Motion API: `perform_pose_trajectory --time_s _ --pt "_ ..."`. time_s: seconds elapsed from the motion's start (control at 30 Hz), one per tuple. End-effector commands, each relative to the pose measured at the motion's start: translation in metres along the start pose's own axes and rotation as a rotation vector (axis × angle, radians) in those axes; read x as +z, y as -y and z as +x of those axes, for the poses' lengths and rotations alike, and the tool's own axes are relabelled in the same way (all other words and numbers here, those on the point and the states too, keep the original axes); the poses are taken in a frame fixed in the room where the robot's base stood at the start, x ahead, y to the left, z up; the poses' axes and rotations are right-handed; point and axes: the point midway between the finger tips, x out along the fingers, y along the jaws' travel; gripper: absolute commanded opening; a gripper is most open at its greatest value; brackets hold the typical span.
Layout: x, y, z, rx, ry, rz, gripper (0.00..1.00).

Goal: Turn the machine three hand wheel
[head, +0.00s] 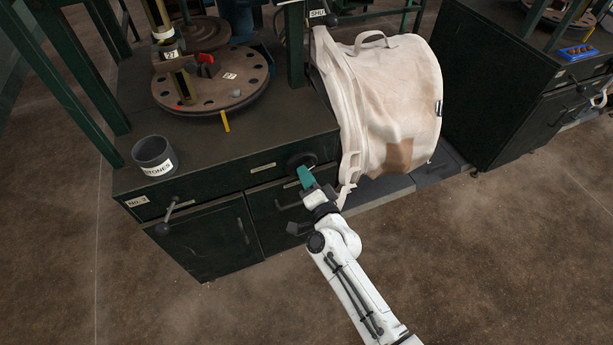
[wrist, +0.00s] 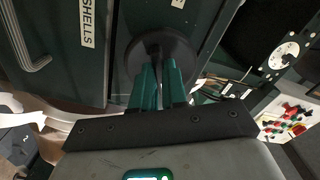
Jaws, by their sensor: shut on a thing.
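The machine three hand wheel (head: 297,159) is a small dark round wheel on the upper front of the green cabinet marked "No.3" (head: 138,201), near its right corner. My gripper (head: 304,172) is at the wheel, its green fingers pointing into it. In the wrist view my gripper (wrist: 158,72) is closed together at the middle of the wheel (wrist: 160,44). The fingers hide the part they hold. How far the wheel is turned cannot be told.
A crank handle (head: 165,222) sticks out at the cabinet's left. A grey "STONES" pot (head: 154,155) and round plate (head: 240,85) are on top. The floor in front is clear.

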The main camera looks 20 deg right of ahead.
Motion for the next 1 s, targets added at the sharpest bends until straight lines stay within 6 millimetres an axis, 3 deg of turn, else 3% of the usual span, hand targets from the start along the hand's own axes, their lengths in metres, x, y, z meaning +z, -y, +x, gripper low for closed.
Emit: perform_pose_trajectory --time_s 0.73,0.77,1.0 --pt "0.0001 -0.0009 -0.0006 0.002 0.0 0.085 0.0" --pt "0.0001 -0.001 -0.0007 0.002 0.0 0.085 0.16" --pt "0.0 -0.0004 -0.0004 0.001 0.0 0.084 0.38"
